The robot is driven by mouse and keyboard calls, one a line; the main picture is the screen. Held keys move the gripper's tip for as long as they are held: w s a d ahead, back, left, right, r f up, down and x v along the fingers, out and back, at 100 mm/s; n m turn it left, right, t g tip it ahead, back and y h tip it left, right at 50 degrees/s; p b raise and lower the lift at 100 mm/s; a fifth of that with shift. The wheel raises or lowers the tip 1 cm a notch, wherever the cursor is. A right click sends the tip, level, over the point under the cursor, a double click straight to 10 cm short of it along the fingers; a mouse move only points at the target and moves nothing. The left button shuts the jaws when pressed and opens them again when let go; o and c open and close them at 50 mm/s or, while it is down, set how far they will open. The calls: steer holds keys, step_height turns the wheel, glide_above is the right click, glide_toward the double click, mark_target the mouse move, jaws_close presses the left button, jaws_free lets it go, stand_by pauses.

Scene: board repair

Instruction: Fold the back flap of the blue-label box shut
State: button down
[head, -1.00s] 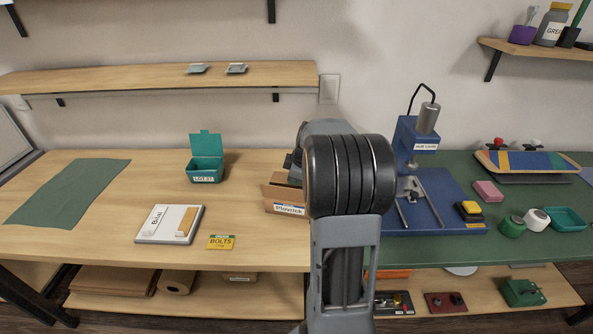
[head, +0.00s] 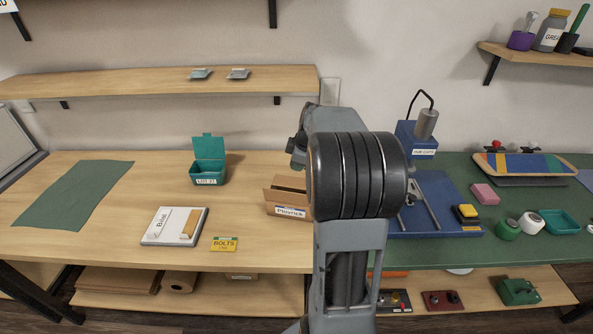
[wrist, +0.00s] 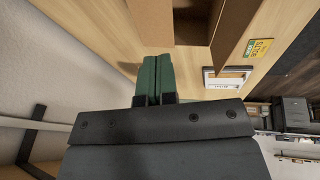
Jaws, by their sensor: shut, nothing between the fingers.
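The brown cardboard blue-label box (head: 275,209) stands on the wooden bench in the head view, its blue-edged label (head: 292,212) facing front. My arm hides its right part. In the wrist view the open box (wrist: 192,30) is at the top edge, cut off by the frame. Its back flap (wrist: 153,25) sticks out on the wall side, not folded over the opening. My gripper (wrist: 155,60) is shut and empty, its green fingertips close to that flap; I cannot tell if they touch. In the head view my gripper is mostly hidden behind my arm.
A teal open bin (head: 209,178) stands left of the box. A white case (head: 160,238) and a yellow bolts card (head: 224,244) lie in front. A blue press (head: 440,215) stands on the right. The bench between bin and box is clear.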

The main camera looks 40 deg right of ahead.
steer(key=v, duration=0.7)
steer(key=g+y+b, duration=0.1)
steer(key=g+b, duration=0.1)
steer(key=b, duration=0.1)
glide_above(295, 186)
steer(key=shift+m, duration=0.4)
steer(key=f, duration=1.1)
steer(key=shift+d+f, duration=0.35)
steer(key=shift+f, duration=0.05)
steer(key=shift+f+y, duration=0.3)
steer(key=shift+f, duration=0.65)
steer(key=shift+a+f+b, duration=0.1)
steer(key=shift+f+b, duration=0.55)
steer(key=shift+b, duration=0.05)
steer(key=shift+s, duration=0.15)
